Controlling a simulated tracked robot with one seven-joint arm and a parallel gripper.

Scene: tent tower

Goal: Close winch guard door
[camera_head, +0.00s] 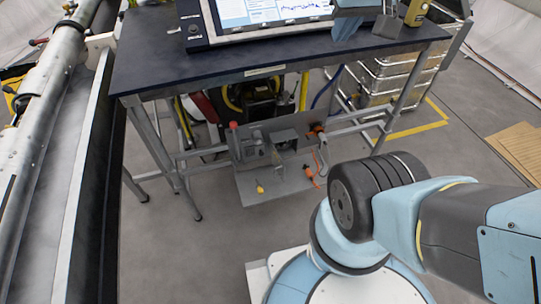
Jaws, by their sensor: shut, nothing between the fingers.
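I cannot make out a winch guard door with certainty in the head view. Under the dark-topped table, a black machine with yellow curved parts (252,95) sits in shadow. I cannot tell whether it is the winch. In front of it is a grey panel (275,180) carrying small grey boxes and a red knob. My blue and black arm rises from the base at the bottom and leaves the picture at the right.
The table (160,65) holds a monitor (270,12). Stacked metal crates (385,75) stand behind its right end. A long metal pipe structure (45,130) runs along the left. A wooden pallet (515,150) lies at the right. Grey floor (170,255) is clear in front of the table.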

